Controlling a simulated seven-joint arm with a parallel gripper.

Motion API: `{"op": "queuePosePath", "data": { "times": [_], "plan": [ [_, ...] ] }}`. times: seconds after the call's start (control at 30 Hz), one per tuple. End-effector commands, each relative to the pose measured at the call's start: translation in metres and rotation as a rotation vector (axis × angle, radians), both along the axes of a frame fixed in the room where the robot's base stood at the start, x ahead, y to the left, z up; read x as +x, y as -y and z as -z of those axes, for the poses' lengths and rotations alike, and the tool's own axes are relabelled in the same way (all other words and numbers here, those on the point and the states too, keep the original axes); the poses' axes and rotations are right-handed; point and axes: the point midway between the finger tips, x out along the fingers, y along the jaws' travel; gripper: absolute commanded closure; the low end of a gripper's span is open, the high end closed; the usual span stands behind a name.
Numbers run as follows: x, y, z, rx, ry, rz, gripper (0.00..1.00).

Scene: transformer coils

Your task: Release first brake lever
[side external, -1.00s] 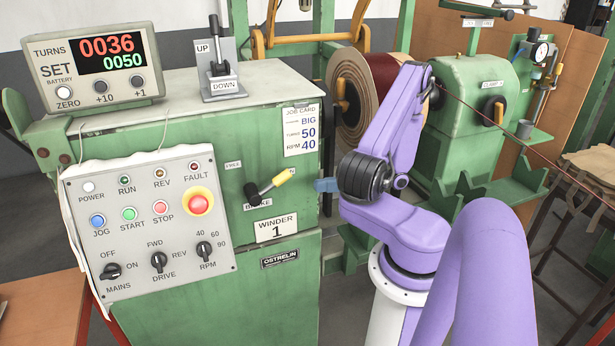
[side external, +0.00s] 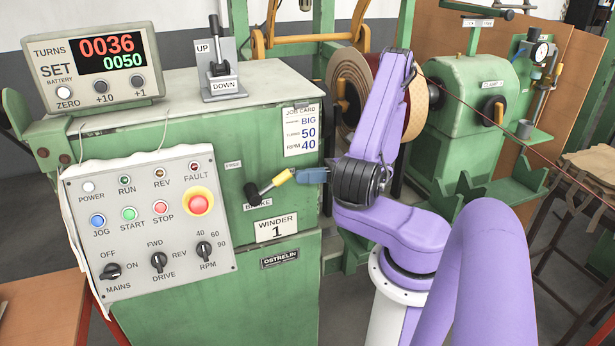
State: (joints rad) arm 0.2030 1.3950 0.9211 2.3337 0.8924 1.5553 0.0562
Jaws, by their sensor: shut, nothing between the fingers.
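The brake lever (side external: 275,182) is on the front of the green winder, right of the control panel. It has a black pivot at its lower left and a yellow grip slanting up to the right. A FREE label (side external: 233,164) is above and left of the pivot, and a BRAKE label (side external: 258,205) is below the lever. My gripper (side external: 296,176) has blue fingers, shut and empty, pointing left. Its tips are at the outer end of the yellow grip; whether they touch it or only overlap it in the picture, I cannot tell.
The control panel (side external: 150,263) with its knobs and red stop button is left of the lever. An UP/DOWN lever (side external: 218,65) stands on the cabinet top. A job card (side external: 301,130) hangs above my gripper. Wound coils (side external: 354,85) are behind my arm.

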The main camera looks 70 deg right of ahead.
Motion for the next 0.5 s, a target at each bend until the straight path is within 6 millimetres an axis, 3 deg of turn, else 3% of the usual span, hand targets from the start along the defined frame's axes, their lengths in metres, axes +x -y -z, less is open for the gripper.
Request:
{"op": "queuePosePath", "data": {
  "times": [0.5],
  "plan": [
    [0.0018, -0.0017, -0.0087, 0.0, 0.0, 0.0, 1.0]
  ]
}}
